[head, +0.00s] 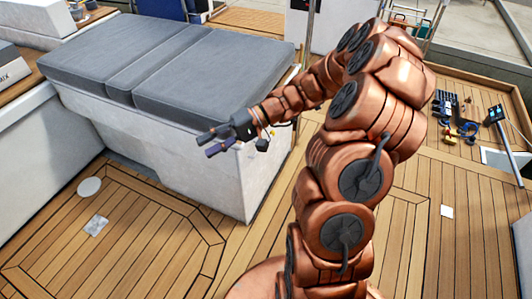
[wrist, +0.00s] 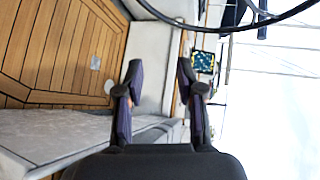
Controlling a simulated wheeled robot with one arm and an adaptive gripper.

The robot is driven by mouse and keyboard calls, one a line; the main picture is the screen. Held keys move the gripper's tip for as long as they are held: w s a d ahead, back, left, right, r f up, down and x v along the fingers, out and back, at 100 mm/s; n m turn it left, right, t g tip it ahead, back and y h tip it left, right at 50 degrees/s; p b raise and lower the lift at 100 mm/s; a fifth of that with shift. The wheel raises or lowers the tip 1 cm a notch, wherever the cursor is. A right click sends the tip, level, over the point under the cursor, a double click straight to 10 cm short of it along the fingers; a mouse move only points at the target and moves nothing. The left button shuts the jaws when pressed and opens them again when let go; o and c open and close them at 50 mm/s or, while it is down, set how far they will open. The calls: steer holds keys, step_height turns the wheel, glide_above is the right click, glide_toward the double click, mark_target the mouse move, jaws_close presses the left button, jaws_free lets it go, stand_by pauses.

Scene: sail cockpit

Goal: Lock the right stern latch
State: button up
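My gripper (head: 207,144) reaches left over the front end of the white bench in the head view, well above the deck. In the wrist view my gripper (wrist: 158,88) has its two dark fingers spread with an empty gap between them. I cannot make out the right stern latch for certain in either view. A small silver plate (head: 97,225) lies on the deck at lower left; it also shows in the wrist view (wrist: 95,63). I cannot tell whether it belongs to a latch.
Grey cushions (head: 165,65) top the white bench (head: 190,165). Blue and yellow gear (head: 462,130) sits at right. A dark curved rim (wrist: 260,22) crosses the wrist view.

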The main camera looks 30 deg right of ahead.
steer(key=w+d+f+m+t+h+b, duration=0.25)
steer(key=d+f+m+t+b, duration=0.35)
steer(key=d+f, duration=0.75)
steer(key=w+d+f+m+t+h+b, duration=0.25)
steer(key=d+f+t, duration=0.45)
steer(key=d+f, duration=0.65)
steer(key=shift+m, duration=0.35)
steer(key=shift+w+a+r+b, duration=0.25)
steer(key=shift+w+a+b, duration=0.15)
steer(key=shift+w, duration=0.65)
steer(key=shift+w+a+r+b, duration=0.3)
steer(key=shift+w+a, duration=0.2)
steer(key=shift+w, duration=0.55)
steer(key=shift+w+a+r+b, duration=0.3)
steer(key=shift+w+a, duration=0.15)
steer(key=shift+w, duration=0.6)
jaws_close()
steer(key=shift+f, duration=0.1)
